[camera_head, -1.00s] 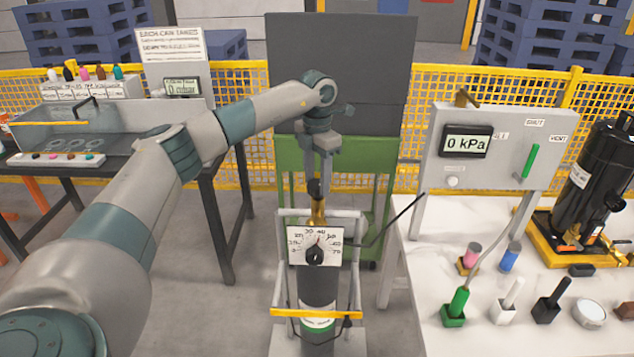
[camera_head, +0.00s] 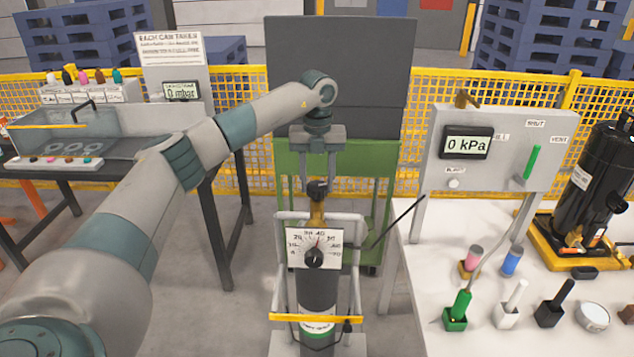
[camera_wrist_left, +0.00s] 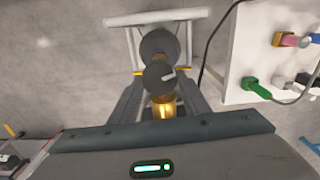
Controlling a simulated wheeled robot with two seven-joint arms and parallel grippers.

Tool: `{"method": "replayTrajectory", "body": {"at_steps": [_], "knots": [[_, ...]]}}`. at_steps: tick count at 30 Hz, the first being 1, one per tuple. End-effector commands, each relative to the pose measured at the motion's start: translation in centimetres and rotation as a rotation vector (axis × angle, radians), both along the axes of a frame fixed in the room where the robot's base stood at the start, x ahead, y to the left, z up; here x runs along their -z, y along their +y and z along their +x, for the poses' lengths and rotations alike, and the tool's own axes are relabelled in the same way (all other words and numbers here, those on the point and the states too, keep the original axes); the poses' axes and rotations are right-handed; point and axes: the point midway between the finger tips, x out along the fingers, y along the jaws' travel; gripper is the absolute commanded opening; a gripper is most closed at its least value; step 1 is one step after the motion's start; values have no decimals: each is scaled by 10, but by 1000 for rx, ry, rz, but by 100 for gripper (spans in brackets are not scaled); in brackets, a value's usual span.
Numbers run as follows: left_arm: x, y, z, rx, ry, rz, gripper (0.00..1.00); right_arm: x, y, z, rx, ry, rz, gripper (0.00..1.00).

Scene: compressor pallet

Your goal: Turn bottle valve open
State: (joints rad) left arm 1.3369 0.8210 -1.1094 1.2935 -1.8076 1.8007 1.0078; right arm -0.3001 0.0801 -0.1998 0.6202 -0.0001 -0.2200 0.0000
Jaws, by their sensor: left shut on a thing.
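The gas bottle (camera_head: 318,290) stands upright in a grey wheeled frame with a yellow bar. A brass valve (camera_head: 317,212) with a dark round knob (camera_head: 317,189) is on its top. My left gripper (camera_head: 317,183) points down over the bottle and is shut on the knob, one finger on each side. In the left wrist view the knob (camera_wrist_left: 160,77) sits between the fingers and bears a pale mark, with brass below it. A white dial plate (camera_head: 315,247) with a black knob hangs in front of the bottle. My right gripper is not in view.
At right, a white table (camera_head: 410,290) carries several coloured tools and a black compressor (camera_head: 592,190). A grey panel (camera_head: 490,150) there reads 0 kPa. A dark hose (camera_head: 398,222) rises beside the bottle. A green cart (camera_head: 350,165) stands behind, and a bench (camera_head: 110,160) at left.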

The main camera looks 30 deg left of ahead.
Motion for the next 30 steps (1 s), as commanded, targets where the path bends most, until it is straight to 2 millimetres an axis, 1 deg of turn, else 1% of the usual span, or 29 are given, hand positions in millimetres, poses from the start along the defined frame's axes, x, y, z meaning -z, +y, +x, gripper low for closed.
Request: {"method": "replayTrajectory", "body": {"at_steps": [6,12,26,27,29,30], "knots": [[-2,1,1,-143,-4,1,20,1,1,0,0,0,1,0],[-2,1,1,-211,-6,1,20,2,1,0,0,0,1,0],[-2,1,2,-232,-6,1,20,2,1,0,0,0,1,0],[-2,1,2,-232,-6,1,45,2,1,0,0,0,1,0],[-2,1,1,-231,-6,1,59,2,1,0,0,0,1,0],[-2,1,1,-231,-5,0,61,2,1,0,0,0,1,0]]}}
